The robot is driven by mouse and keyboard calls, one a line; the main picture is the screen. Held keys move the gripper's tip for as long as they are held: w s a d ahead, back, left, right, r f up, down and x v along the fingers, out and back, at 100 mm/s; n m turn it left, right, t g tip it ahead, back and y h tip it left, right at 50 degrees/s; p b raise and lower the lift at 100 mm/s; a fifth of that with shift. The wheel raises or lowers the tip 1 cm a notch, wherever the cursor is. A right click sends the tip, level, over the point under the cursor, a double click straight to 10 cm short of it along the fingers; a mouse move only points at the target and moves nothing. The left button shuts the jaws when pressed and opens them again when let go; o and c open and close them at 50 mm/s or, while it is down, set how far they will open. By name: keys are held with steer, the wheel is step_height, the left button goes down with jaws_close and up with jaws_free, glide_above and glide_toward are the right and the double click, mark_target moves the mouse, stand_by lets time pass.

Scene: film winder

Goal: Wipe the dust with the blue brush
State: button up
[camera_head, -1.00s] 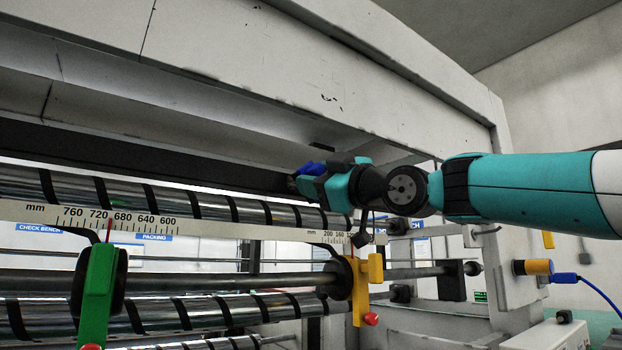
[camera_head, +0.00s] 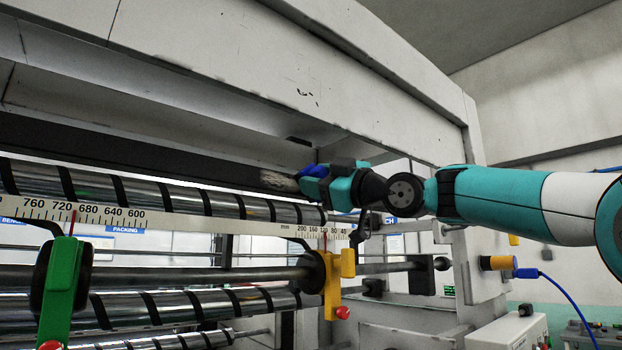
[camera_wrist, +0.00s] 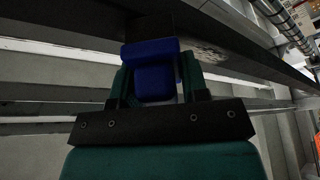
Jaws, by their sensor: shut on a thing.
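My gripper (camera_head: 312,180) is shut on the blue brush (camera_head: 314,169) under the machine's overhang. In the wrist view the blue brush (camera_wrist: 153,72) sits between the two green fingers, its far end against or close to a dark beam; I cannot tell whether it touches. The dust (camera_head: 279,180) is a pale, speckled patch on the dark beam (camera_head: 130,152), just left of the brush. It also shows in the wrist view as a grey patch (camera_wrist: 208,54), to the right of the brush.
Striped rollers (camera_head: 150,194) and a millimetre ruler (camera_head: 180,220) run below the beam. A green clamp (camera_head: 62,290) and a yellow clamp (camera_head: 335,285) hang at the front. The white overhang (camera_head: 260,75) is close above my arm. A blue cable (camera_head: 570,300) is at right.

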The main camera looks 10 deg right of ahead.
steer(key=shift+w+d+r+p, duration=0.1)
steer(key=shift+w+d+p, duration=0.25)
steer(key=shift+w+d, duration=0.65)
steer(key=shift+d+f+b, duration=0.2)
steer(key=shift+d+b, duration=0.1)
steer(key=shift+d, duration=0.05)
steer(key=shift+s+a+b, duration=0.85)
steer(key=shift+s+a, duration=0.05)
steer(key=shift+a, duration=0.3)
steer(key=shift+s+a+r+b, duration=0.1)
steer(key=shift+s+a+b, duration=0.5)
steer(key=shift+s+a, duration=0.65)
steer(key=shift+s+a+f+b, duration=0.1)
steer(key=shift+s+a+b, duration=0.6)
steer(key=shift+a, duration=1.05)
steer(key=shift+s+a+r+b, duration=0.1)
steer(key=shift+s+a+b, duration=0.45)
steer(key=shift+s+a, duration=0.75)
steer(key=shift+w+a, duration=0.15)
steer(key=shift+w, duration=0.15)
